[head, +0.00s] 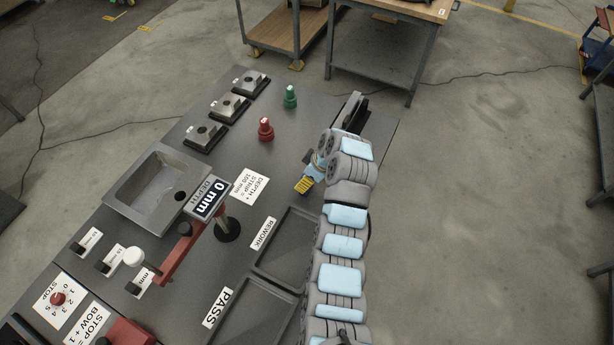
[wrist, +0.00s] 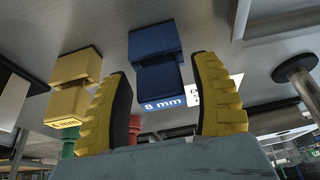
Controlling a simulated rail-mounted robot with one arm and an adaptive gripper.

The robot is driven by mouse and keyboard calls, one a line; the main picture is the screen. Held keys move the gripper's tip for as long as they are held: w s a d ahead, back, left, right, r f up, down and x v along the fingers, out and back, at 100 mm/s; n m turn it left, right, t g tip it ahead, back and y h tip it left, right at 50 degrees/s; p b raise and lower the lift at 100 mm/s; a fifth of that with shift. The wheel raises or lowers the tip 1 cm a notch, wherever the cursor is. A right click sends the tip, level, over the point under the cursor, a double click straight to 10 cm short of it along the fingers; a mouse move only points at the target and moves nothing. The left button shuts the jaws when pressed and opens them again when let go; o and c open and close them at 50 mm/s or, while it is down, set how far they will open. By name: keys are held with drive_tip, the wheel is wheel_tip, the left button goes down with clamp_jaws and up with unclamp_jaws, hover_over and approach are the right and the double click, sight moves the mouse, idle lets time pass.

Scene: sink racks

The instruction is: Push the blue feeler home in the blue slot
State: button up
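In the wrist view a blue two-part block (wrist: 155,48), labelled 8 mm, shows beyond and between my fingertips. I take it as the blue feeler; I cannot tell whether it sits in a slot. My gripper (wrist: 168,95) has yellow fingers with black pads, spread wide, with a visible gap to the block on the right side. In the head view my gripper (head: 304,186) is low over the grey bench, right of the depth card (head: 251,186). No blue block or blue slot can be made out there.
A yellow block (wrist: 75,85) labelled 4 mm stands left of the blue one in the wrist view. Red (head: 265,129) and green (head: 290,97) posts stand behind my gripper. A depth display (head: 208,200) on a post, a rework tray (head: 290,245) and a grey basin (head: 158,182) are nearby.

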idle(0.3)
drive_tip(key=shift+v, duration=2.7)
drive_tip(key=shift+s+r, duration=0.1)
drive_tip(key=shift+v, duration=0.85)
drive_tip(key=shift+d, duration=0.1)
